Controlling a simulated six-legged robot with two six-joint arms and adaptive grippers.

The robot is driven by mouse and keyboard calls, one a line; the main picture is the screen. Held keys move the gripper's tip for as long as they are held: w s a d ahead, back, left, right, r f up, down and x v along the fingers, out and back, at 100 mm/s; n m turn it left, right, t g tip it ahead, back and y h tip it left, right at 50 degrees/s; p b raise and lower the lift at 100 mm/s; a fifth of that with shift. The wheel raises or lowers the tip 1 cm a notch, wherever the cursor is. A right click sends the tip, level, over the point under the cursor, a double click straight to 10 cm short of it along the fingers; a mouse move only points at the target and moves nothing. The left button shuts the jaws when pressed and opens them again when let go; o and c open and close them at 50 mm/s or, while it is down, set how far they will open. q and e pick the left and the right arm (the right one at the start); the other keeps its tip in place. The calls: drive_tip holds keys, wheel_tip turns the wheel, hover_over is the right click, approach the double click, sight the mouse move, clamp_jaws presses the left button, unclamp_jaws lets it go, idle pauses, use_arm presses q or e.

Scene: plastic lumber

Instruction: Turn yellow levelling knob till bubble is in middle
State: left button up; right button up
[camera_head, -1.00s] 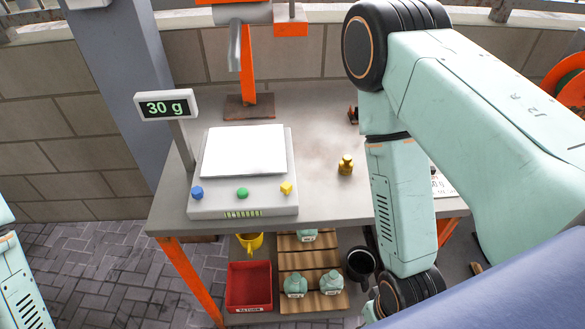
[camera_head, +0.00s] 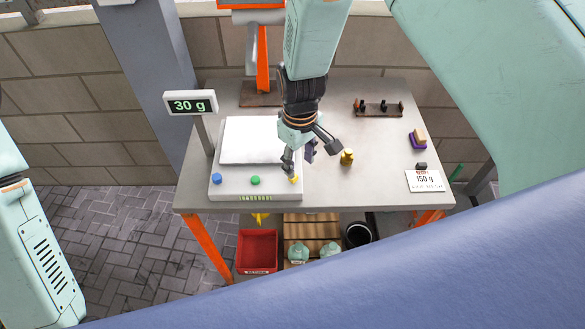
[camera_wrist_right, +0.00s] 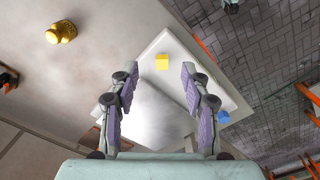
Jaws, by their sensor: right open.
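The scale (camera_head: 222,187) stands on the table with a white pan (camera_head: 247,140) on top. Its front has a blue knob (camera_head: 217,179), a green knob (camera_head: 255,181) and the yellow levelling knob (camera_head: 295,180) at the right corner. The yellow knob also shows in the right wrist view (camera_wrist_right: 162,62), between and just beyond the fingertips. My right gripper (camera_head: 304,164) is open and empty, pointing down over the scale's right side near the yellow knob. A small green strip (camera_head: 255,197) is on the scale's front; I cannot make out a bubble. My left gripper is out of view.
The display (camera_head: 190,105) on a post reads 30 g. A brass weight (camera_head: 347,157) stands right of the gripper. A rack (camera_head: 379,108), a 150 g card (camera_head: 425,180) and a sponge-like block (camera_head: 418,138) are farther right. A red bin (camera_head: 258,251) is below.

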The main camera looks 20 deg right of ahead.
drive_tip(key=shift+w+a+r+n, duration=0.3)
drive_tip(key=shift+w+a+r, duration=0.45)
drive_tip(key=shift+a+r, duration=0.1)
drive_tip(key=shift+d+f, duration=0.2)
drive_tip(key=shift+f, duration=0.1)
wheel_tip(320, 180, down, 7)
drive_tip(key=shift+r, duration=0.2)
drive_tip(key=shift+f, duration=0.15)
drive_tip(key=shift+d+f, duration=0.1)
drive_tip(key=shift+d, duration=0.1)
drive_tip(key=shift+a, duration=0.2)
drive_tip(key=c, duration=0.6)
drive_tip(key=shift+d, duration=0.1)
clamp_jaws()
